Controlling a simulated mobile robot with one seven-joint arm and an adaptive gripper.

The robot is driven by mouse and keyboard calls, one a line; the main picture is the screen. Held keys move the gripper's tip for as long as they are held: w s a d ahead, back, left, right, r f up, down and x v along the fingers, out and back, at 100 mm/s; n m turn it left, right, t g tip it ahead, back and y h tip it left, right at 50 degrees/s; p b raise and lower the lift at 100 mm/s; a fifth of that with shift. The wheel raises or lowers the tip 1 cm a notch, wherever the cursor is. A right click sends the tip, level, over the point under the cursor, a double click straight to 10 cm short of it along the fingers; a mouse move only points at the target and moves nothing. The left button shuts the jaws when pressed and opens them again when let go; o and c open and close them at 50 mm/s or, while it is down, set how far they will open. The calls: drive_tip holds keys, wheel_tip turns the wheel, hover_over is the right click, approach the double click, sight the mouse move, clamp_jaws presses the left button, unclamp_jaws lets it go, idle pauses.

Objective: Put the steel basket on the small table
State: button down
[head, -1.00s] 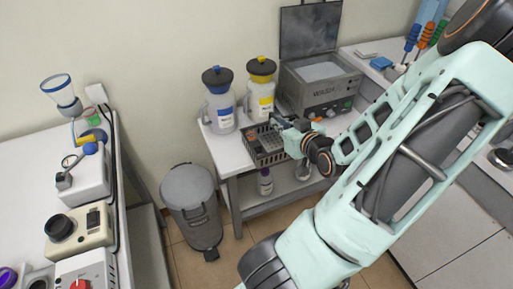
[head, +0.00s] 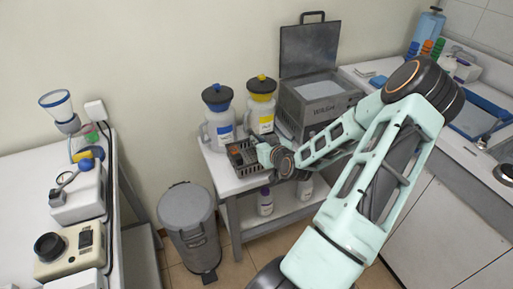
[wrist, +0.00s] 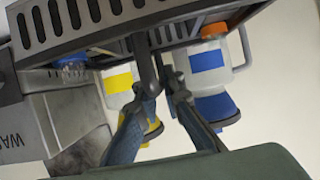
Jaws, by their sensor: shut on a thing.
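The steel basket (head: 240,160) is a dark slotted tray at the left front of the small white table (head: 217,168). It holds small items I cannot make out. My gripper (head: 259,150) reaches it from the right and is shut on its handle. In the wrist view the basket (wrist: 95,42) fills the top, and my gripper's fingertips (wrist: 160,85) close about the grey handle (wrist: 147,65). I cannot tell whether the basket rests on the tabletop or hangs just above it.
A blue-capped jug (head: 219,120) and a yellow-capped jug (head: 261,105) stand behind the basket. A grey device with a raised lid (head: 310,50) stands to the right. A grey bin (head: 187,210) is on the floor at left. Bottles (head: 265,202) stand on the lower shelf.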

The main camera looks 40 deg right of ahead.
sight(256, 157)
drive_tip(key=shift+w+f, duration=0.3)
drive_tip(key=shift+f, duration=1.45)
drive_tip(key=shift+f+b, duration=0.25)
drive_tip(key=shift+b, duration=0.15)
drive_tip(key=c, duration=2.1)
unclamp_jaws()
drive_tip(key=shift+r, duration=0.1)
drive_tip(key=shift+r, duration=0.15)
drive_tip(key=p+v, duration=0.1)
drive_tip(key=v, duration=1.1)
drive_tip(key=shift+s, duration=0.1)
